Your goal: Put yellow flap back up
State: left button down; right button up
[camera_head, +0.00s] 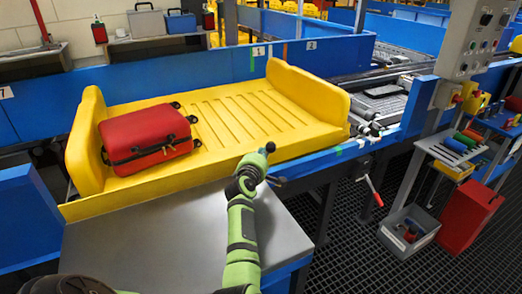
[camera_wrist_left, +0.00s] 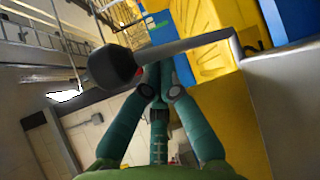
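A yellow strip (camera_head: 150,193) runs along the front of the yellow tray (camera_head: 230,115), beside the grey metal table; I cannot tell whether it is the flap. A yellow panel also shows in the left wrist view (camera_wrist_left: 247,115). My left gripper (camera_head: 262,163) is at the tray's front edge, with dark tips by the blue rail. In the left wrist view its teal fingers (camera_wrist_left: 160,85) lean together near a grey rod with a black knob (camera_wrist_left: 112,68). Whether they grip anything is unclear. My right gripper is not in view.
A red suitcase (camera_head: 148,137) lies on the tray's left half. The grey table (camera_head: 170,245) is bare. A red-handled lever (camera_head: 373,187) and a control box (camera_head: 472,45) are to the right. A grey bin (camera_head: 408,232) stands on the floor grating.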

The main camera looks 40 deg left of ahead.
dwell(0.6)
pick_arm(q)
notch_tip(320, 180, up, 10)
dwell(0.4)
